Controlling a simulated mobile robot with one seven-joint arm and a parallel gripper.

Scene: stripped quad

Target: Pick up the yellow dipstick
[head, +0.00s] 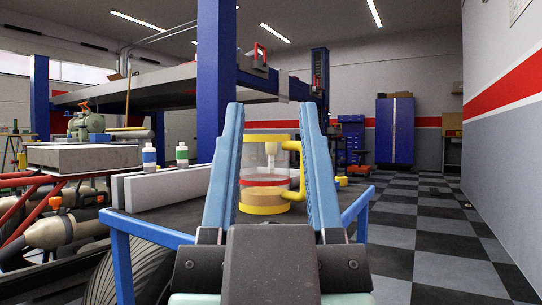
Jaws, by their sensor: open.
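My gripper (272,106) points forward in the head view, its two light blue fingers wide apart and empty. Beyond and between the fingers stands a clear cylindrical container (265,160) with a yellow top band, a red band and a yellow base. A yellow curved handle or tube (297,165) runs down its right side, close to the right finger in the picture. I cannot make out a separate yellow dipstick; whether this yellow part is it, I cannot tell.
A blue lift post (216,80) rises behind. A tyre (130,275) is at lower left. The checkered floor (420,225) at right is mostly clear.

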